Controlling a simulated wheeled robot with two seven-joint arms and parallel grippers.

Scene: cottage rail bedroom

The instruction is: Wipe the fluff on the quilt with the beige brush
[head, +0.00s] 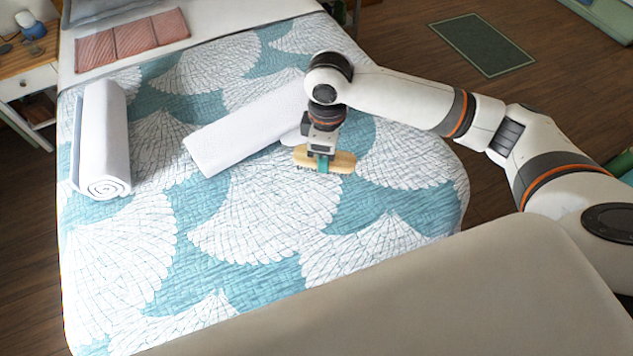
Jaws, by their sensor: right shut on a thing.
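The quilt (250,235) covers the bed and has a teal and white fan pattern. My right gripper (320,160) is over the right middle part of the quilt. It is shut on the beige brush (342,162), which lies crosswise in the jaws. A teal part and dark bristles show below the brush body. I cannot tell whether the bristles touch the quilt. A small dark patch shows by the bristles, and I cannot tell whether it is fluff. No other fluff can be made out. My left gripper is not in view.
A white rolled towel (104,140) lies at the left of the quilt. A white folded one (235,130) lies behind the brush, partly hidden by my right arm. A nightstand (28,75) stands left. The quilt's front is clear.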

